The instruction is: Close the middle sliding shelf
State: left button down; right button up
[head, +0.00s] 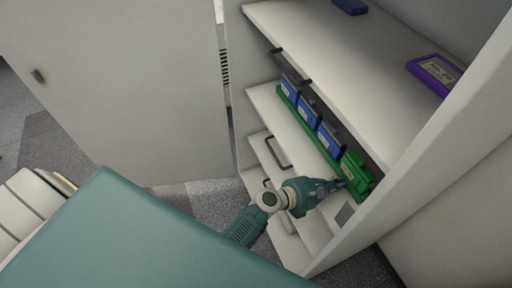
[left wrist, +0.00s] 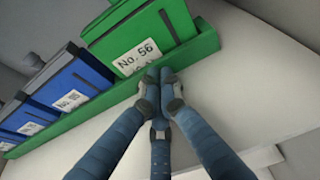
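The middle sliding shelf (head: 262,97) is a white board in the open cabinet, sticking out below the upper shelf. A long green rack (head: 315,140) on it holds several blue modules (head: 308,112) and a green module (head: 355,170) at its near right end. My left gripper (head: 338,184) is at the rack's near end, beside the green module. In the left wrist view its fingertips (left wrist: 161,85) are together, with nothing seen between them, at the green rack's front (left wrist: 120,98). Whether they touch it is unclear. My right gripper is not in view.
The upper shelf (head: 330,50) carries a purple module (head: 436,72) and a blue one (head: 350,6). A dark handle (head: 290,68) shows near the middle shelf. A lower shelf has a handle (head: 277,152). The cabinet's side wall (head: 430,150) is close on the right; an open door (head: 130,90) stands left.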

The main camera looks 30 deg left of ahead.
pick_arm(q)
jog(key=shift+r, duration=0.25)
jog(key=v, duration=1.2)
jog(key=s+a+f+m+g+y, duration=0.2)
jog(key=s+f+m, duration=0.2)
jog(key=f, duration=0.5)
jog(key=s+a+f+m+g+y, duration=0.1)
jog(key=s+a+f+m+g, duration=0.2)
jog(key=f, duration=0.6)
jog(key=s+a+f+m+y, duration=0.15)
jog(key=s+f+m, duration=0.3)
jog(key=f, duration=0.45)
jog(key=s+a+f+m+g+y, duration=0.1)
jog(key=s+a+f+m, duration=0.3)
jog(key=s, duration=0.4)
jog(key=s+a+f+m+g+y, duration=0.2)
jog(key=s+f+m, duration=0.4)
jog(key=s+m, duration=0.3)
jog(key=s+a+f+m+g+y, duration=0.1)
jog(key=s+a+f+m+g, duration=0.1)
jog(key=s+a+f+m, duration=0.3)
jog(key=s+f+m, duration=0.1)
jog(key=s, duration=0.3)
jog(key=shift+a+g, duration=0.3)
